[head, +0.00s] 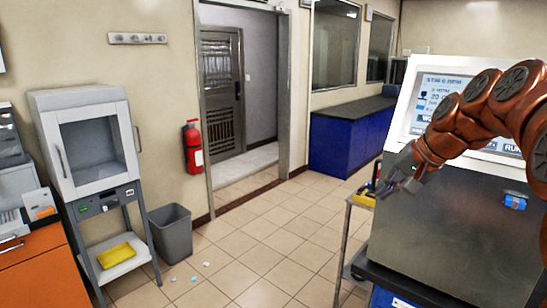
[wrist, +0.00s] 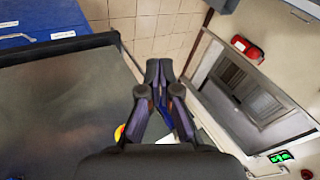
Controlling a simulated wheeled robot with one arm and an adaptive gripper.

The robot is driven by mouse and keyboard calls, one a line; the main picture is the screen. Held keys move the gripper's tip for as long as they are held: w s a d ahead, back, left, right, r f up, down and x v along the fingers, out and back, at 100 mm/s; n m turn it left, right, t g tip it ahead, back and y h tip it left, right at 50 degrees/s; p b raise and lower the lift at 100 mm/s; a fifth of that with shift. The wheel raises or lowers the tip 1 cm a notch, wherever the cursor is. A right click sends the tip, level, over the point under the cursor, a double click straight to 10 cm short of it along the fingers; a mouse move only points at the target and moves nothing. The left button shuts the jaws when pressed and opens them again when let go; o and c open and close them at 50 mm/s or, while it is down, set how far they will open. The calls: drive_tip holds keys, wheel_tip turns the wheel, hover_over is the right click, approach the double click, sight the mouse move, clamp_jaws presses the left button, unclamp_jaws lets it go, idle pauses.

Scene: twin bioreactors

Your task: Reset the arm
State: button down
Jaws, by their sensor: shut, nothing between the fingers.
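My arm, orange-brown, reaches in from the right side of the head view, in front of the bioreactor (head: 440,235) with its lit screen (head: 425,95). My gripper (head: 388,192) hangs at the arm's end, left of the bioreactor and over a small cart (head: 347,215). In the wrist view my gripper (wrist: 165,68) has its fingertips together with nothing between them. A yellow item (head: 363,197) lies on the cart just below and left of the gripper.
A grey bin (head: 171,238) and a glass-doored cabinet (head: 90,150) stand at the left. A red fire extinguisher (head: 193,147) hangs beside the doorway. A blue counter (head: 345,135) stands at the back. The tiled floor (head: 250,245) in the middle is mostly clear, with small scraps near the bin.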

drive_tip(key=s+a+f+n+g+h, duration=0.1)
drive_tip(key=s+a+f+n+g, duration=0.1)
drive_tip(key=s+a+f, duration=0.35)
drive_tip(key=s+a+f+n+g, duration=0.1)
drive_tip(key=s+a+f+g, duration=0.1)
drive_tip(key=s+f, duration=0.7)
drive_tip(key=s+f+n+g+h, duration=0.1)
drive_tip(key=s+f, duration=0.2)
drive_tip(key=s, duration=0.4)
drive_tip(key=s+f+n+g+h, duration=0.1)
drive_tip(key=s+f, duration=0.2)
drive_tip(key=s, duration=0.4)
drive_tip(key=s+d+f+n+g+h, duration=0.1)
drive_tip(key=s+f, duration=0.1)
drive_tip(key=s, duration=0.5)
drive_tip(key=shift+s+f+g, duration=0.3)
drive_tip(key=shift+s+f, duration=0.1)
